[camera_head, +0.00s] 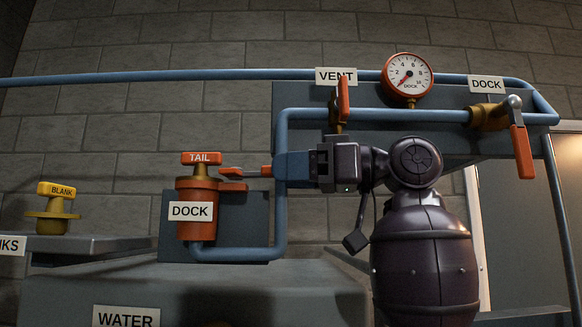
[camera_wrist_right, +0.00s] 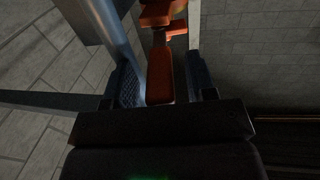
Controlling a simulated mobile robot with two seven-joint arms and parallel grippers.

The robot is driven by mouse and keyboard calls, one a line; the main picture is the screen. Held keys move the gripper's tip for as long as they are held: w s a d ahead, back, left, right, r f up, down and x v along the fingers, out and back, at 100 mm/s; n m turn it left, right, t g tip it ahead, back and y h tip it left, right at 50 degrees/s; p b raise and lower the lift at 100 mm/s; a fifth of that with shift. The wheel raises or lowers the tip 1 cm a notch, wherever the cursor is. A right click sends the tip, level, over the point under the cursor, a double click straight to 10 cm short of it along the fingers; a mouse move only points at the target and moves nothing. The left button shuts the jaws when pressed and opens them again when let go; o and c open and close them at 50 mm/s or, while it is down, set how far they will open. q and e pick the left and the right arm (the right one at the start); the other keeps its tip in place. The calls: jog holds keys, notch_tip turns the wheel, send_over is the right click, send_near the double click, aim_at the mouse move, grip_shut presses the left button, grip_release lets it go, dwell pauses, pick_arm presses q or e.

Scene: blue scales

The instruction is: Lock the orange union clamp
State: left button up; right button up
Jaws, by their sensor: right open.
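The orange union clamp (camera_head: 196,184) sits around the top of the upright orange DOCK fitting, under the TAIL cap (camera_head: 201,158). Its orange lever (camera_head: 252,172) sticks out to the right, toward my right gripper (camera_head: 277,168). In the right wrist view the lever (camera_wrist_right: 160,77) lies between the two blue fingers of the open right gripper (camera_wrist_right: 166,82). I cannot tell whether a finger touches it. In the head view the fingers hide the lever's right end. The clamp (camera_wrist_right: 163,14) shows at the top of the wrist view. My left gripper is not in view.
A vertical blue pipe (camera_head: 281,220) stands close by the right gripper. Above are the VENT valve handle (camera_head: 343,100), a gauge (camera_head: 408,76) and the DOCK valve with its orange handle (camera_head: 523,153). A yellow BLANK cap (camera_head: 54,207) stands on a shelf (camera_head: 110,244) at left.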

jog(key=shift+c, duration=0.5)
grip_shut()
